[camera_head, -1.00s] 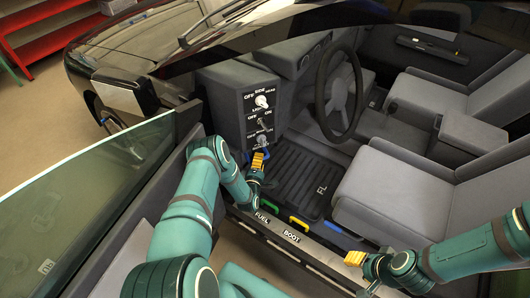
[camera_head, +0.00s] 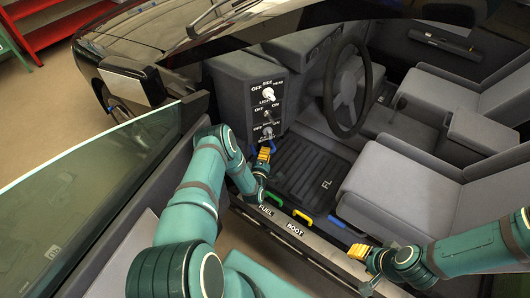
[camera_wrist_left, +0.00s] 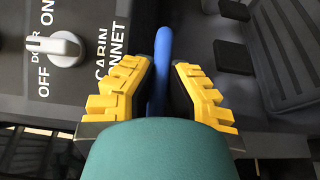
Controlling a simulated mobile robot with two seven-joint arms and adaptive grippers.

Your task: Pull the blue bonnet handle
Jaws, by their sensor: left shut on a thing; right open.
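The blue bonnet handle (camera_wrist_left: 163,55) shows in the left wrist view as an upright blue bar between the two yellow fingers. A partly covered label ending in "NNET" is beside it. My left gripper (camera_wrist_left: 160,88) is shut on this handle. In the head view, my left gripper (camera_head: 264,155) is low beside the dashboard's switch panel, and a bit of blue (camera_head: 271,146) shows at its fingers. The handle's lower part is hidden by the gripper. My right gripper (camera_head: 358,251) is open over the door sill at the lower right, away from the handle.
A switch panel (camera_head: 256,111) with knobs is above my left gripper. The steering wheel (camera_head: 347,88) and front seat (camera_head: 405,190) are to the right; the open door (camera_head: 95,185) is left.

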